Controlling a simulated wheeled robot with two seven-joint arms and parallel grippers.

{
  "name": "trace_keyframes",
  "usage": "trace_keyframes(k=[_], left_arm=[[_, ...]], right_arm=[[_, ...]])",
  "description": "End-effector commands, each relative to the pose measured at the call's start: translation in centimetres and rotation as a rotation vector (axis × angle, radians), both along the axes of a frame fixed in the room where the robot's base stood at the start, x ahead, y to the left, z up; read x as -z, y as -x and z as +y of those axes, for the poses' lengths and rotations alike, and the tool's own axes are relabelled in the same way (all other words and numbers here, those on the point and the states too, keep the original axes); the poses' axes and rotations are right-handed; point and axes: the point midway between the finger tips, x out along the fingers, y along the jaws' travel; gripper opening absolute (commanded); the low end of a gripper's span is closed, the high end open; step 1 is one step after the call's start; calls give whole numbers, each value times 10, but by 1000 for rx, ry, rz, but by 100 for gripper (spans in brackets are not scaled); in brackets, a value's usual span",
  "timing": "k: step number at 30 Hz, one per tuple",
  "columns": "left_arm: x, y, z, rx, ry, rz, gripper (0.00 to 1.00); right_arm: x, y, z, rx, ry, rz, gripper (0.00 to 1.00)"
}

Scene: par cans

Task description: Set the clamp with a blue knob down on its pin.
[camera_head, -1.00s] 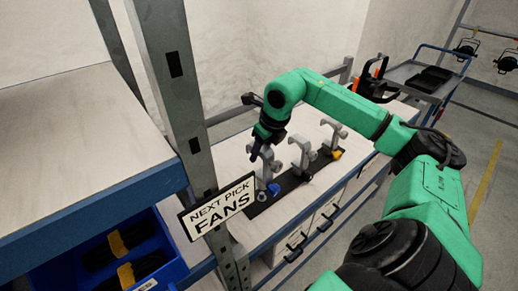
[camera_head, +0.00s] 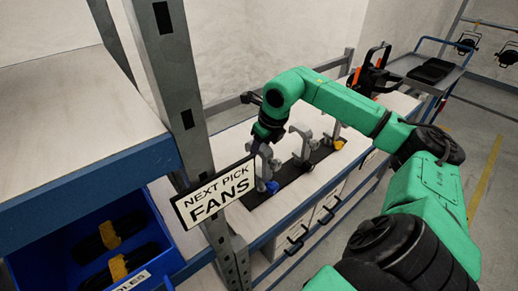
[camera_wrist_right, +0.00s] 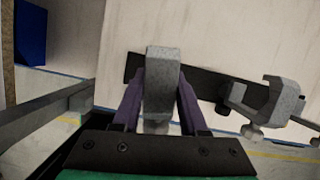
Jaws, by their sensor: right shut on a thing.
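The grey clamp with a blue knob (camera_head: 265,163) is upright at the left end of a black strip (camera_head: 284,185) on the bench. My right gripper (camera_head: 262,140) is shut on its upper part. In the right wrist view the clamp (camera_wrist_right: 163,75) stands between the two purple fingers (camera_wrist_right: 162,105). The pin under it is hidden, and I cannot tell whether the clamp is seated or just above the strip. My left gripper is not in view.
Two more grey clamps stand along the strip, a middle one (camera_head: 302,143) and one with a yellow knob (camera_head: 338,138). A "NEXT PICK FANS" sign (camera_head: 214,194) and a shelf post (camera_head: 190,120) stand close on the left. A blue bin (camera_head: 82,250) sits lower left.

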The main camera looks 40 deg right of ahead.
Motion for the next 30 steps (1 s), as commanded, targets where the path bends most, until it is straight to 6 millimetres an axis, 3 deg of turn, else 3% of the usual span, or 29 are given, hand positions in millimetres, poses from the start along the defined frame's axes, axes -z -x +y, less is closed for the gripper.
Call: trace_keyframes(k=[30], left_arm=[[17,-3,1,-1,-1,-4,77]], right_arm=[[18,0,0,0,0,-2,0]])
